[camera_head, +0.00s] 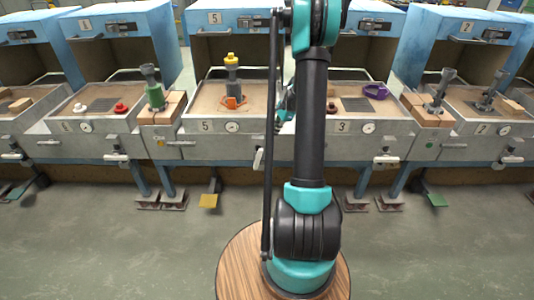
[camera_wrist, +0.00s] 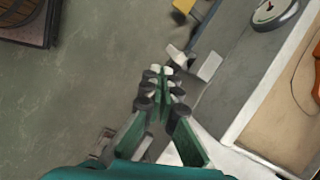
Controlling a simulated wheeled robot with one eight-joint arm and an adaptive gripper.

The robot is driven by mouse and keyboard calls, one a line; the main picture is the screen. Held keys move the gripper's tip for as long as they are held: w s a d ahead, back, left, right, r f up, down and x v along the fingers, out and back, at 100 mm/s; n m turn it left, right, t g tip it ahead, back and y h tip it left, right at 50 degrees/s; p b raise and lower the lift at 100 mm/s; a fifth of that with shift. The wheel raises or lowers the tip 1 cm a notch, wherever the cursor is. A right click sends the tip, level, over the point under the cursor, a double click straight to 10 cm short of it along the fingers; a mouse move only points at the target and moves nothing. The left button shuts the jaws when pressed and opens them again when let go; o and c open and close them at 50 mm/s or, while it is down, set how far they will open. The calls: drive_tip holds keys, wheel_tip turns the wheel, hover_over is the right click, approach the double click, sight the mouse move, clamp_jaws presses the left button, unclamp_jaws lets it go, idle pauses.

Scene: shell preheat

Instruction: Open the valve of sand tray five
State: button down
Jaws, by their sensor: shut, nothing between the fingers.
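Sand tray five (camera_head: 188,122) stands left of my arm in the head view, with the number 5 on its front. Its white valve handle (camera_head: 258,160) is low on the front, partly hidden behind my arm's thin rod, so its angle is hard to judge. In the wrist view the pale valve handle (camera_wrist: 208,66) is just beyond and right of my fingertips. My gripper (camera_wrist: 160,72) is shut and empty, close to the handle; I cannot tell if they touch. In the head view my gripper is mostly hidden by my arm.
A round gauge (camera_head: 232,127) is on tray five's front, above the valve. A yellow pedal (camera_head: 209,200) is below. Tray five holds an orange piece (camera_head: 236,102). Neighbouring trays stand close on both sides. The green floor in front is clear around my round wooden base.

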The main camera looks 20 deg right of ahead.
sight(258, 159)
drive_tip(key=w+d+f+m+y, duration=0.1)
drive_tip(key=w+d+f+m, duration=0.5)
drive_tip(key=f, duration=0.4)
drive_tip(key=w+a+f+n, duration=0.1)
drive_tip(key=a+f, duration=0.6)
drive_tip(key=shift+f, duration=0.2)
drive_tip(key=shift+w+a, duration=0.1)
